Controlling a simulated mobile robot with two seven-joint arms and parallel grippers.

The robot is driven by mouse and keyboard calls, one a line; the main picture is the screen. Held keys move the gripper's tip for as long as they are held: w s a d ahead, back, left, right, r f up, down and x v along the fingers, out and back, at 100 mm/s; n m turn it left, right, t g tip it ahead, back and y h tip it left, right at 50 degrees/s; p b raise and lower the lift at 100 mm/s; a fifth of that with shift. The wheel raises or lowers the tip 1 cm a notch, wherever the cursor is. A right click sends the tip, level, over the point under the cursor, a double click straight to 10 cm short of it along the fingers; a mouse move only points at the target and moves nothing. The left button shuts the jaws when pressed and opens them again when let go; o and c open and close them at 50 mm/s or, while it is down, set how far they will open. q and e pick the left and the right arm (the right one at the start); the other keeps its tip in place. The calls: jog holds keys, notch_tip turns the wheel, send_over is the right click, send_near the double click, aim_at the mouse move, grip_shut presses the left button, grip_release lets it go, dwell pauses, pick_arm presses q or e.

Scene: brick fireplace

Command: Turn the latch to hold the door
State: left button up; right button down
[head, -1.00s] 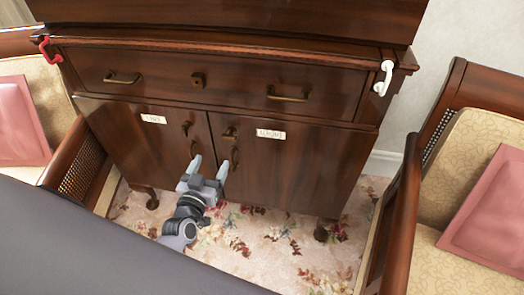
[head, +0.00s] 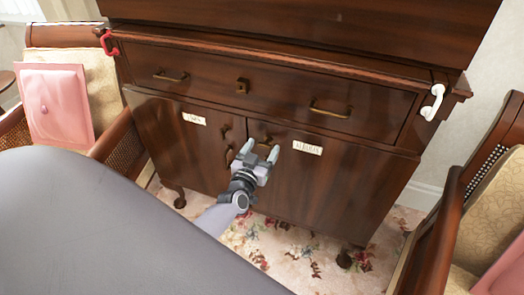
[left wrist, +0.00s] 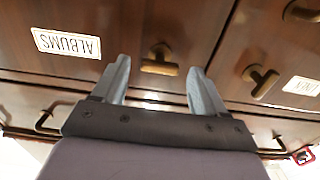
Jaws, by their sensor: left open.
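The dark wooden cabinet has two shut doors. The right door (head: 340,185) bears a label reading ALBUMS (head: 307,147); this label (left wrist: 67,43) appears upside down in the left wrist view. A brass latch (left wrist: 160,60) near that door's inner upper edge lies between my left fingertips in the left wrist view; contact cannot be told. My left gripper (head: 259,151) is open and empty in front of the right door's upper inner corner, partly covering the brass there. A similar brass latch (head: 225,131) is on the left door (head: 165,130). My right gripper is not in view.
A drawer (head: 260,95) with two brass handles spans above the doors. Floral carpet (head: 300,240) lies below.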

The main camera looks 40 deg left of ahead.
pick_arm(q)
jog(key=c, duration=1.1)
jog(key=shift+o, duration=0.2)
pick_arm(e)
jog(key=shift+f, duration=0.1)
